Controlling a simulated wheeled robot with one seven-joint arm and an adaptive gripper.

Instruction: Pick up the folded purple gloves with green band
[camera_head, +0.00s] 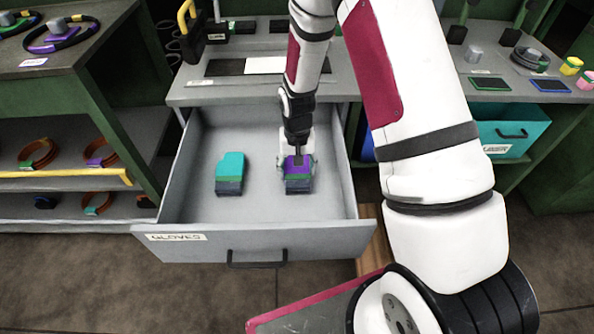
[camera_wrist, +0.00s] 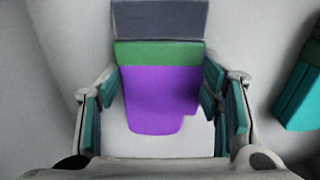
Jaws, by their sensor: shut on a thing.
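The folded purple gloves with a green band (camera_head: 299,179) lie in the open drawer, right of its middle, with a dark grey-blue cuff toward the drawer front. In the wrist view the gloves (camera_wrist: 158,92) fill the middle, cuff at the top. My gripper (camera_head: 298,163) is over them, pointing down, and hides part of the purple end. In the wrist view my gripper (camera_wrist: 160,80) has a finger on each side, closed against the gloves near the green band. I cannot tell whether the gloves are lifted off the drawer floor.
Folded teal gloves (camera_head: 230,172) lie to the left in the same drawer; their edge shows right in the wrist view (camera_wrist: 302,90). The grey drawer (camera_head: 190,236), labelled GLOVES, has raised walls. The worktop (camera_head: 190,92) overhangs its back. The drawer floor between the gloves is clear.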

